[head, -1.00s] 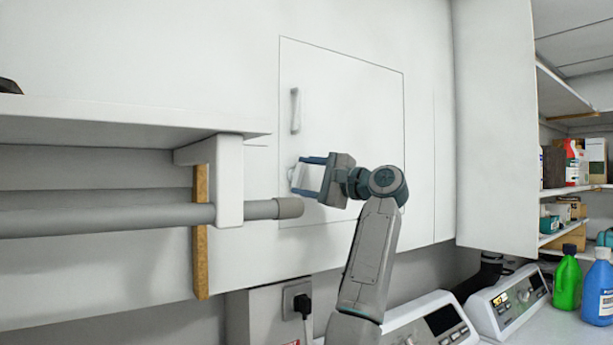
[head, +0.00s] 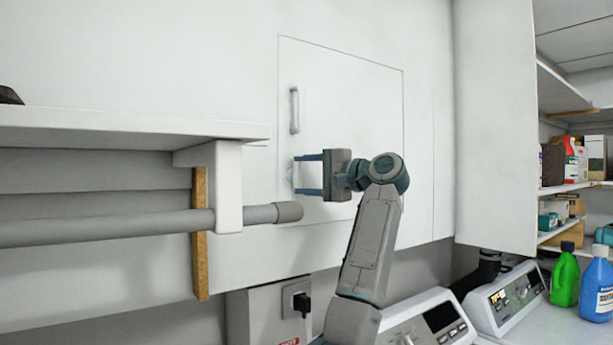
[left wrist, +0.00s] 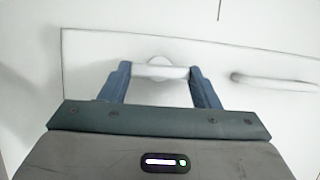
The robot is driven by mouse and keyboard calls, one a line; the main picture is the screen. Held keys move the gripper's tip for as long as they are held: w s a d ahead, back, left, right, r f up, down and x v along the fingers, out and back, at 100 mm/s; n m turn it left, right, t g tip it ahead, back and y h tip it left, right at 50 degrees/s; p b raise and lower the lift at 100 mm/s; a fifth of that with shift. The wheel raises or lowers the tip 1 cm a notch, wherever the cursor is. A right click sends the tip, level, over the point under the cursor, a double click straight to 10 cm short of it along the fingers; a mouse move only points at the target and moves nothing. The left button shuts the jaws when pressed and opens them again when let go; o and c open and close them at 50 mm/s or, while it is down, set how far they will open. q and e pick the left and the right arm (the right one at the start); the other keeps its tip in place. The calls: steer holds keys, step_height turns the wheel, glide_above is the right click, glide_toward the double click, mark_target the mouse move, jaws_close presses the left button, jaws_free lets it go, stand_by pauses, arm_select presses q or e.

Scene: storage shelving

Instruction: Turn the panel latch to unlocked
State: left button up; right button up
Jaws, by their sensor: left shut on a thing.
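The panel (head: 350,110) is a white square door set in the white wall in the head view. Its latch is a small white bar on a round base, near the panel's left edge below the handle; in the left wrist view the latch (left wrist: 160,71) lies crosswise between the blue fingers. My left gripper (head: 298,175) reaches in from the right and is shut on the latch, a finger at each end of the bar. It also shows in the left wrist view (left wrist: 160,75). In the head view the fingers hide most of the latch. My right gripper is not in view.
A vertical white handle (head: 294,110) is on the panel above the latch. A grey rail (head: 140,222) with a capped end and a white shelf (head: 120,125) lie left of the gripper. Machines (head: 505,300) and bottles (head: 565,275) stand at lower right.

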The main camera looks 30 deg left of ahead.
arm_select(q)
steer(key=o, duration=1)
steer(key=shift+d+b, duration=1.6)
steer(key=shift+d, duration=3.75)
